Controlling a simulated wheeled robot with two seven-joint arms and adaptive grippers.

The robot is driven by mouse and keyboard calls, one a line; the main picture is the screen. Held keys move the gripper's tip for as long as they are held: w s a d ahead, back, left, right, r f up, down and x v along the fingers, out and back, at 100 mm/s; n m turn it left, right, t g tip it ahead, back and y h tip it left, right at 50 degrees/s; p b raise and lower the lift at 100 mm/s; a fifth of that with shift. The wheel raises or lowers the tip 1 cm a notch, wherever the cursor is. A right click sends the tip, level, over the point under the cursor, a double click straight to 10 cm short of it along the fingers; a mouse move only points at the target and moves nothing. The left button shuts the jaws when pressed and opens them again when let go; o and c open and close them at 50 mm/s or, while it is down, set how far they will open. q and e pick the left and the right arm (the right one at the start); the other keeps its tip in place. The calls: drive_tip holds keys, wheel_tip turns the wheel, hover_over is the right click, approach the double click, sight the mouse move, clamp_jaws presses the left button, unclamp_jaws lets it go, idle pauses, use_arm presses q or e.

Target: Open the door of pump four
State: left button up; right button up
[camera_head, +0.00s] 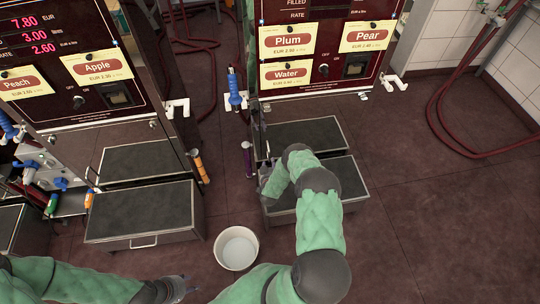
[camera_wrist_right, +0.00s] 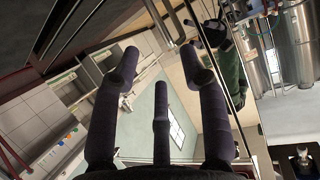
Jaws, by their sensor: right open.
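Two pumps stand side by side in the head view. The left pump (camera_head: 85,80) carries Peach and Apple cards, and the right pump (camera_head: 330,60) carries Plum, Pear and Water cards. I see no pump number and cannot tell which is pump four. My right gripper (camera_head: 268,185) is low at the left front of the right pump, partly hidden by its own arm. In the right wrist view (camera_wrist_right: 160,75) its fingers are spread, with nothing between them. A reflective panel edge (camera_wrist_right: 225,110) runs close by; contact cannot be told. My left gripper (camera_head: 182,289) is low at the bottom, its fingers unclear.
A white bucket (camera_head: 236,248) stands on the floor between the pumps. A dark-topped step with a handle (camera_head: 140,215) juts out below the left pump. Nozzles hang beside the pumps, including a blue one (camera_head: 234,92).

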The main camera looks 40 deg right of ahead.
drive_tip(key=b+x, duration=0.4)
drive_tip(key=x, duration=0.6)
drive_tip(key=shift+f+b, duration=0.15)
drive_tip(key=shift+b, duration=0.15)
clamp_jaws()
